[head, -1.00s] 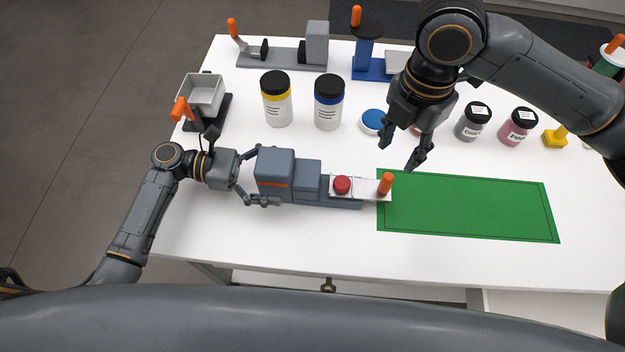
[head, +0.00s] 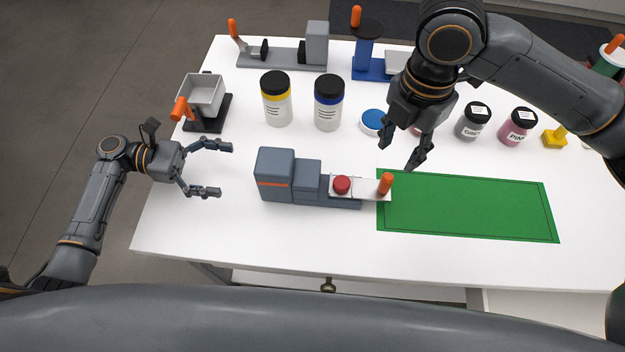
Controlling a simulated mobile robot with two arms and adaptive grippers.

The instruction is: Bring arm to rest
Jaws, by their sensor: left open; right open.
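My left gripper (head: 213,168) is open and empty over the left part of the white table. Its fingers point right, toward a grey-blue device (head: 276,177) with an orange stripe, and are apart from it. My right gripper (head: 401,154) is open and empty, pointing down just above the back left edge of the green mat (head: 470,205). My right arm hides part of the table behind it.
Two white jars with black lids (head: 277,105) (head: 328,108) stand at the back. A grey tray on a stand (head: 205,93) is at the left, a grey clamp device (head: 285,54) behind. Labelled jars (head: 473,121) (head: 517,126) stand at the right. The table's front strip is clear.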

